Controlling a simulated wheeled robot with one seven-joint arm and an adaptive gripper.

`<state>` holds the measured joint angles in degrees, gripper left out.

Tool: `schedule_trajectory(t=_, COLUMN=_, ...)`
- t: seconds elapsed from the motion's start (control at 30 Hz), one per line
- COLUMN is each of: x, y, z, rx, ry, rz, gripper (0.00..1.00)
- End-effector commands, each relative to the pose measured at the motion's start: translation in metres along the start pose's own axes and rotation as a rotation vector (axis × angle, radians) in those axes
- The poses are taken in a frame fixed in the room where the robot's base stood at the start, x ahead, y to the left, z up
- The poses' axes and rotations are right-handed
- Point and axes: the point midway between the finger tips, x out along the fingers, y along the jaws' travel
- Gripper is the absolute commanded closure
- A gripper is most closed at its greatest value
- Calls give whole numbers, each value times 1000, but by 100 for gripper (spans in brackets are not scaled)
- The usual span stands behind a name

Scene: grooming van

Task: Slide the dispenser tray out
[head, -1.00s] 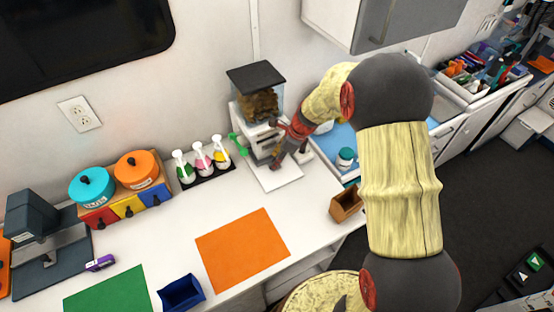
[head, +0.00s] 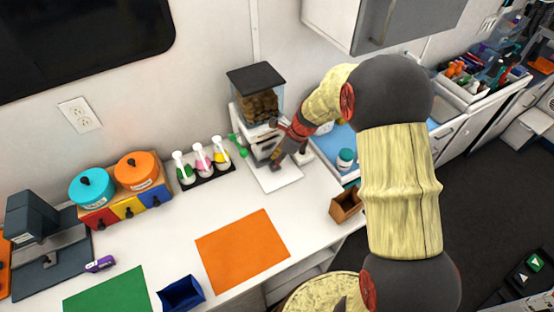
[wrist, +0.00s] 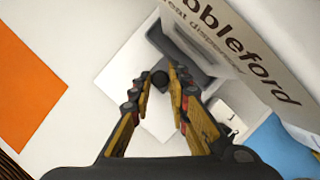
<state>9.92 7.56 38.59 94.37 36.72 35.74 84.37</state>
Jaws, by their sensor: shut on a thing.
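The treat dispenser (head: 248,112) is a white unit with a clear hopper of brown treats and a dark lid, standing against the wall. Its white base plate (head: 285,179) lies on the counter in front. In the wrist view its dark grey tray (wrist: 186,50) shows at the front opening, below the printed dispenser face (wrist: 250,60). My gripper (head: 276,166) is at the dispenser's front, above the base plate. The fingers hide part of the tray.
A green scoop-like item (head: 237,143) and a rack of several bottles (head: 202,160) stand left of the dispenser. A blue mat with a teal-lidded jar (head: 345,158) is to the right. An orange mat (head: 243,248) lies in front; the white counter between is clear.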

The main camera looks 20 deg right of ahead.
Motion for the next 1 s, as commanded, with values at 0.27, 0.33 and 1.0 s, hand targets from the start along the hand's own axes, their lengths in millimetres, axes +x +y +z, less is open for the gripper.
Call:
schedule_trajectory(t=0.27, x=0, y=0, z=0, rx=0, ry=0, rz=0, gripper=100)
schedule_trajectory(t=0.33, x=0, y=0, z=0, rx=0, ry=0, rz=0, gripper=100)
schedule_trajectory(t=1.0, x=-34, y=86, z=-80, rx=2, ry=-1, rz=-2, gripper=100)
